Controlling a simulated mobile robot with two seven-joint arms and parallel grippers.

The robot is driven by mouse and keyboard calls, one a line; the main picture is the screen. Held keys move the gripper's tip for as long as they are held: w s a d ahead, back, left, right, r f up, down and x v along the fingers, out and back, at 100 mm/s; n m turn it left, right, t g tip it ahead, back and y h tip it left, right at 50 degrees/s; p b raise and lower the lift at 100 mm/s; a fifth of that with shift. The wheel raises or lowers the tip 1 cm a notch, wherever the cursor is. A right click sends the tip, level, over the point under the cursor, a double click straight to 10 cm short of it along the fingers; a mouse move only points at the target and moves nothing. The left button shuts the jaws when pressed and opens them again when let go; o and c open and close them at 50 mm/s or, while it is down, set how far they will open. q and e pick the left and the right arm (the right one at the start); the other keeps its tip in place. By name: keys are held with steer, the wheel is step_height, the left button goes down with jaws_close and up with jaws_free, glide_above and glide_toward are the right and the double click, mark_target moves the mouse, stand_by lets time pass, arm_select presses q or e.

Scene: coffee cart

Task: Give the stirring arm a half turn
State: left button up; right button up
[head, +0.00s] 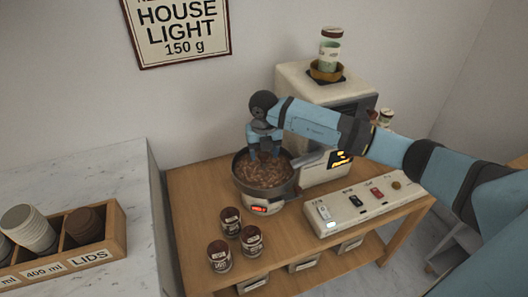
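A round dark pan (240,180) full of brown beans stands on a small pale base (278,208) with a red lit display, on the wooden cart. My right gripper (265,156) points down over the pan, with its fingertips low at the far part of the beans. The gap between its fingers is too small to make out, so I cannot tell whether it holds anything. I cannot pick out the stirring arm; it may be hidden by the gripper or the beans. My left gripper is not in view.
A switch panel (340,222) lies right of the pan, below my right arm. Several dark tins (220,256) stand in front. A wooden cup holder (113,240) sits on the left counter. The cart's left side (195,200) is clear.

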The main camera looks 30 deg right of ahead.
step_height(320, 180, up, 14)
stand_by(0.7)
steer(key=shift+f, duration=0.15)
